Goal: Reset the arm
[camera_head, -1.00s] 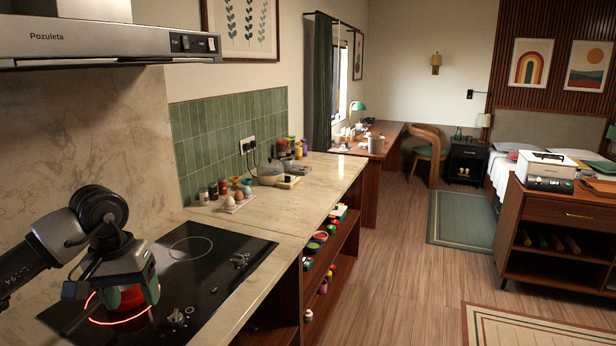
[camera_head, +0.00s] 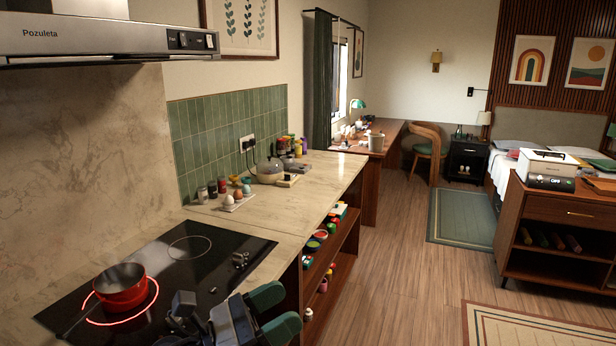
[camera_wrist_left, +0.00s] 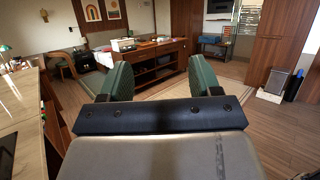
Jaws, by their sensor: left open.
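My left gripper (camera_head: 276,312) is at the bottom middle of the head view, beside the front edge of the cooktop. Its two green fingers are spread apart with nothing between them. In the left wrist view the open fingers (camera_wrist_left: 160,82) point out over the room toward the wooden cabinet. A red pot (camera_head: 121,290) with a dark handle stands on the glowing front-left ring of the black cooktop (camera_head: 205,262), apart from the gripper. My right gripper is in neither view.
A range hood (camera_head: 110,42) hangs above. The wooden floor (camera_head: 400,275) right of the counter is clear.

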